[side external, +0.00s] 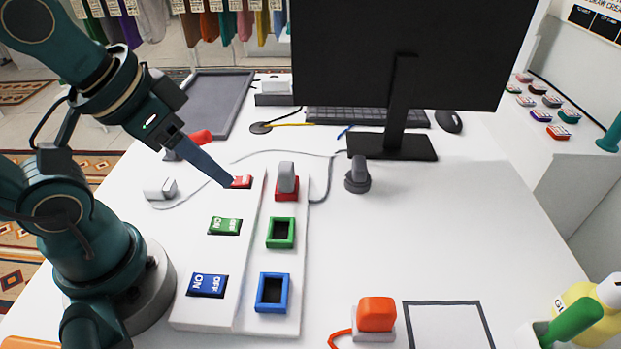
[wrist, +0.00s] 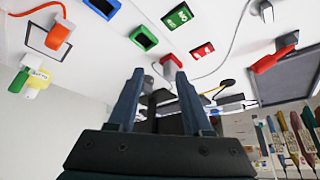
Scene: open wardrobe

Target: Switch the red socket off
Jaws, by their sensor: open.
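The red switch (side external: 241,182) is at the far end of the white panel (side external: 254,325), small with white lettering I cannot read. It also shows in the wrist view (wrist: 202,51). The red socket (side external: 286,196) is to its right, with a grey plug (side external: 287,176) standing in it. My gripper (side external: 229,183) points down at the red switch from the left, its tip at the switch's left edge; I cannot tell whether they touch. In the wrist view my gripper (wrist: 159,78) has its two fingers apart with nothing held between them.
Nearer on the panel are a green switch (side external: 225,226), an empty green socket (side external: 281,233), a blue switch (side external: 207,285) and an empty blue socket (side external: 272,293). A grey plug (side external: 358,175) stands to the right.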

